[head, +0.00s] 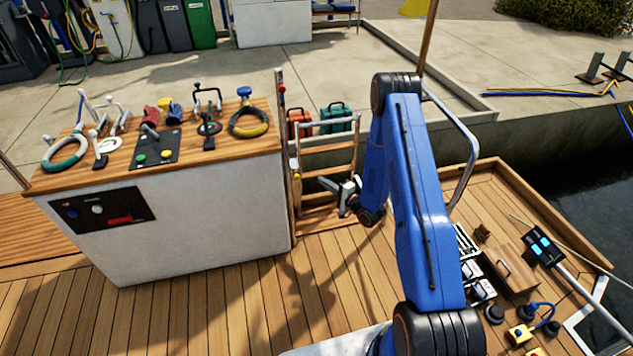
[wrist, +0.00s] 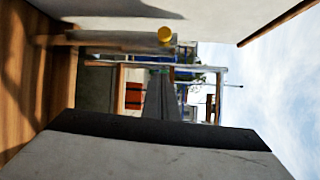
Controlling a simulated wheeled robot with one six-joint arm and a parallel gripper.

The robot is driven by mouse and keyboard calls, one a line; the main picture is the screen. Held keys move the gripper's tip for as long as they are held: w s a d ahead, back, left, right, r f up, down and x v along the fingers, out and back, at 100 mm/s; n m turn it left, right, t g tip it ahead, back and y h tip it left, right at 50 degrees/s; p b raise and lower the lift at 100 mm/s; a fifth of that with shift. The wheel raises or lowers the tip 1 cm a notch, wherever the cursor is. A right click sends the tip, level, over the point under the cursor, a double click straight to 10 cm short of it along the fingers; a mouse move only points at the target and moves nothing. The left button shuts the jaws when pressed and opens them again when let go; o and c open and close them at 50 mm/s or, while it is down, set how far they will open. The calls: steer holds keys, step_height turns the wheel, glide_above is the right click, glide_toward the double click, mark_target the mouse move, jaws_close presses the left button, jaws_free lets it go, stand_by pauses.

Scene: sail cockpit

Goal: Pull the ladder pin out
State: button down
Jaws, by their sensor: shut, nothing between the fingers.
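The boarding ladder (head: 327,148), with a metal frame and wooden rungs, stands beside the white console's right side. In the wrist view the yellow knob (wrist: 165,34) shows round and end-on, upper middle, close to the white console wall. My gripper (head: 325,183) is shut and empty, in front of the ladder, to the right of and slightly below the knob, apart from it. The pin's shaft is hidden. The wrist picture is turned sideways, with the deck at its left.
Red (head: 299,122) and green (head: 335,118) cases sit behind the ladder. Boxes and gear (head: 512,268) lie on the right deck. The front-left deck is clear.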

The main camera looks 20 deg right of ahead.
mark_target(297, 176)
steer(key=w+a, duration=0.5)
steer(key=a, duration=0.2)
stand_by(0.5)
steer(key=s, duration=0.4)
steer(key=shift+s, duration=0.1)
stand_by(0.5)
